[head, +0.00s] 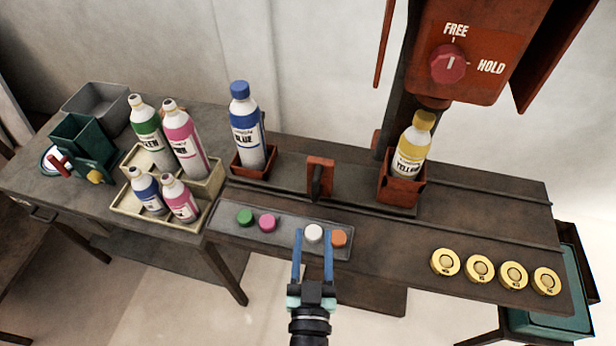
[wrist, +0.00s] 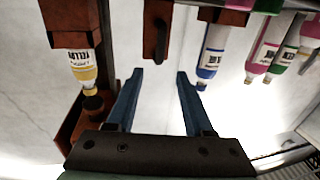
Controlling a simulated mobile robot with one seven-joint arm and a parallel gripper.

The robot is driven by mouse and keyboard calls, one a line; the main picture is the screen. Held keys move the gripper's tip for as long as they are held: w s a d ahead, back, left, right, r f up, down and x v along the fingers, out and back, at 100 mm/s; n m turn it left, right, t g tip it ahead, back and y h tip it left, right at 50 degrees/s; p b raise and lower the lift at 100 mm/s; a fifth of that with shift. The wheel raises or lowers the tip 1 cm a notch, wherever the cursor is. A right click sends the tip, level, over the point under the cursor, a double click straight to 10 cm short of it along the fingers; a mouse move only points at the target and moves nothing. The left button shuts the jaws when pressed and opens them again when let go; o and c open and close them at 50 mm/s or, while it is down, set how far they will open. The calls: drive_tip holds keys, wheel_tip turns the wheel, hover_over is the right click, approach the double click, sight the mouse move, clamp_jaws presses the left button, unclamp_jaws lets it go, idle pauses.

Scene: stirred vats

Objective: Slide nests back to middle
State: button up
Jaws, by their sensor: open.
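The left nest (head: 250,170), a red-brown square holder, stands on the rail with a blue-labelled bottle (head: 245,125) upright in it. The right nest (head: 401,192) holds a yellow-labelled bottle (head: 412,150) that leans slightly in the picture. A red upright block with a dark handle (head: 319,178) stands between the nests, apart from both. My gripper (head: 312,240) is open and empty, at the front grey strip and short of the nests. In the wrist view, upside down, both nests, left (wrist: 222,16) and right (wrist: 70,22), flank my gripper (wrist: 160,75).
A red machine with a FREE/HOLD knob (head: 449,64) rises behind the right nest. Coloured caps lie on the grey strip (head: 285,240). Several yellow discs (head: 479,269) lie at front right. A bottle crate (head: 165,215), a green bin (head: 80,140) and a grey tray (head: 95,103) stand left.

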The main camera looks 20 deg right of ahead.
sight(315, 192)
drive_tip(key=b+x, duration=0.1)
drive_tip(key=x, duration=1.1)
drive_tip(key=shift+w, duration=0.15)
drive_tip(key=shift+c, duration=0.3)
clamp_jaws()
idle(0.7)
